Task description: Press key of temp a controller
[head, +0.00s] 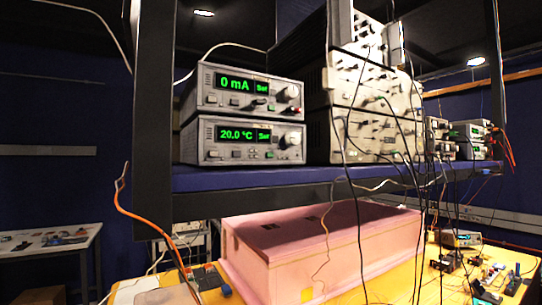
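The likely temp controller (252,140) is the lower of two stacked grey boxes on the blue shelf. Its green display reads "20.0 °C" and "Set". Small buttons sit in a row under the display, and a round knob is at its right. The box above it, a current controller (250,90), reads "0 mA" and "Set". I cannot tell which key is meant, nor whether the "a" label is on this box. Neither of my grippers is in the head view.
The blue shelf (260,180) has dark posts, one (153,120) left of the boxes. Grey instruments with hanging black cables (372,135) stand to the right. Below, a pink foam enclosure (320,250) sits on a yellow table. An orange cable (135,215) hangs at the left.

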